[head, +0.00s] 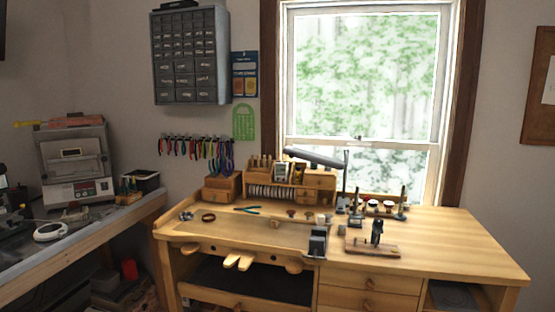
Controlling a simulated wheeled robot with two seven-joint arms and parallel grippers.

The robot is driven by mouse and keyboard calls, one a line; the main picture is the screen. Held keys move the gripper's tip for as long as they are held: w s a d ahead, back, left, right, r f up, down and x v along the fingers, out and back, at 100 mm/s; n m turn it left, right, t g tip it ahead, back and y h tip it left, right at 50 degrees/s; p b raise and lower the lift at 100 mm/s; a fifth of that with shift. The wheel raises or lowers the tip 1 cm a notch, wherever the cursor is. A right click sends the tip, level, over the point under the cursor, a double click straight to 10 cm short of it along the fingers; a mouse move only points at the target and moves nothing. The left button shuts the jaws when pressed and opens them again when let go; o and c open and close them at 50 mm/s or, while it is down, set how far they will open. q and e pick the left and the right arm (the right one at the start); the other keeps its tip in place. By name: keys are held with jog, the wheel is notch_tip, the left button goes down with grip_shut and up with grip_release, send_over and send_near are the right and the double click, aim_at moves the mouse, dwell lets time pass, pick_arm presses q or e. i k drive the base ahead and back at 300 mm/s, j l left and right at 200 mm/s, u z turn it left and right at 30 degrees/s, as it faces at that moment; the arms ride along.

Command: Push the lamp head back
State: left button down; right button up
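The lamp has a long dark grey head (314,157) that reaches left over the small wooden organizer at the back of the workbench. Its thin dark post (344,175) stands upright on the bench in front of the window. The head slants slightly down toward the right, where it meets the area of the post. The joint between head and post is too small to make out. Neither of my grippers shows in the head view.
The wooden workbench (450,238) carries an organizer (320,190), pliers (247,210), a dark box (317,243) and a small clamp tool (376,236). Its right top is mostly clear. A second bench (110,222) at left holds a grey machine (75,165).

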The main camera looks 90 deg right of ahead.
aim_at(293, 151)
jog(key=i+l+z, duration=0.15)
jog(key=i+z, duration=0.55)
jog(key=z, duration=0.2)
jog(key=i+z, duration=0.45)
jog(key=k, duration=0.1)
